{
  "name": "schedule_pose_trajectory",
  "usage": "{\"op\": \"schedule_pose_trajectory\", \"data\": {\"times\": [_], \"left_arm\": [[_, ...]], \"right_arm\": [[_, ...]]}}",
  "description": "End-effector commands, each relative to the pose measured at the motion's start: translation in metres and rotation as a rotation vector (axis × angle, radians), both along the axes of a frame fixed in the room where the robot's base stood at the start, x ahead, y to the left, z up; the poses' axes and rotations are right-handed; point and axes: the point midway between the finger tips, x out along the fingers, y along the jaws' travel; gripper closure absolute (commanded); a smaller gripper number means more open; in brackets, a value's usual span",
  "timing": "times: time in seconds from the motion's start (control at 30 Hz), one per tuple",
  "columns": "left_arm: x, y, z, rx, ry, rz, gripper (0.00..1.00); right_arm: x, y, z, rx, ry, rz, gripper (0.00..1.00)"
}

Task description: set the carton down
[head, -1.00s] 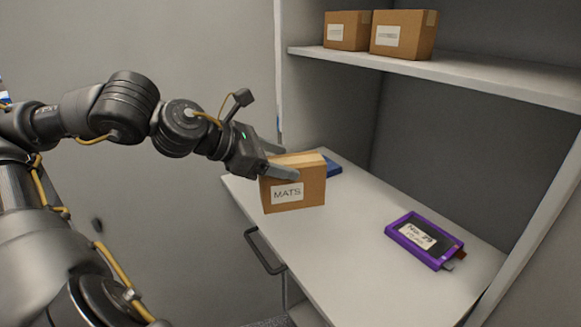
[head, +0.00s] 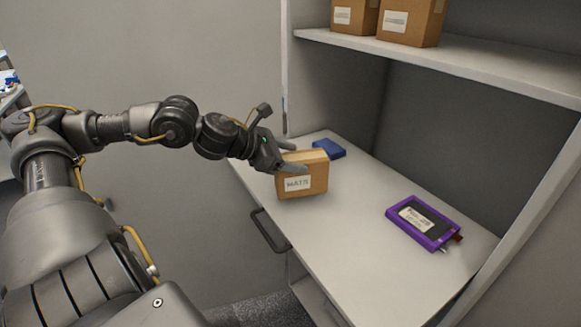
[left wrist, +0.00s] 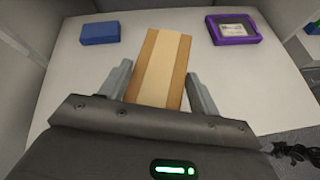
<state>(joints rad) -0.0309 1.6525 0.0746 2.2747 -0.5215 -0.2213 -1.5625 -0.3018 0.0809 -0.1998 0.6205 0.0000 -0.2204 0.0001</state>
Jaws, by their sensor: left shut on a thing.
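The carton (head: 314,182) is a small brown box with tape on top and a white label on its front that seems to read "MATS". My left gripper (head: 292,160) is shut on it, with its fingers along two sides of the box. The left wrist view shows the carton (left wrist: 160,68) between the two fingers of my left gripper (left wrist: 159,90). The carton is over the left part of the white cabinet surface (head: 350,240); whether its underside touches the surface I cannot tell. My right gripper is not in view.
A blue block (head: 328,148) lies just behind the carton. A purple-framed pack (head: 424,222) with a white label lies to the right. Two more cartons (head: 410,22) stand on the shelf (head: 440,62) above. Surface between carton and purple pack is clear.

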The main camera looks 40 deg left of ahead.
Motion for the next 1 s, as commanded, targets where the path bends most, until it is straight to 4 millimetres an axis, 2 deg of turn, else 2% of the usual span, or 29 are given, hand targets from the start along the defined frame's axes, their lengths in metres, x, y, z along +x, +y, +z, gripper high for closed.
{"op": "schedule_pose_trajectory", "data": {"times": [0.03,0.13,0.47,0.5,0.67,0.7,1.0], "left_arm": [[-0.001,-0.001,-0.018,0.002,0.004,-0.004,0.89],[-0.001,-0.001,-0.031,0.001,0.005,-0.003,0.89],[-0.002,-0.001,-0.031,-0.001,0.006,-0.003,0.89],[-0.002,-0.001,-0.032,0.0,0.007,-0.003,0.36],[-0.002,-0.001,-0.031,0.0,0.007,-0.003,0.16],[-0.002,-0.001,-0.031,0.0,0.007,-0.003,0.14],[-0.002,-0.001,-0.029,0.0,0.008,-0.003,0.14]], "right_arm": [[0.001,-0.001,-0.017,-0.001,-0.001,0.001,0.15],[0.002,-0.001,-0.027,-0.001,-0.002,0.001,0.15],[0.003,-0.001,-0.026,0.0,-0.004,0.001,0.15],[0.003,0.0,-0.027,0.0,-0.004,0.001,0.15],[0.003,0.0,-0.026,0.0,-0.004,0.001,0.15],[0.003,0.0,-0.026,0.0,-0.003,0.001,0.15],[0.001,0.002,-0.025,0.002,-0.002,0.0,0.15]]}}
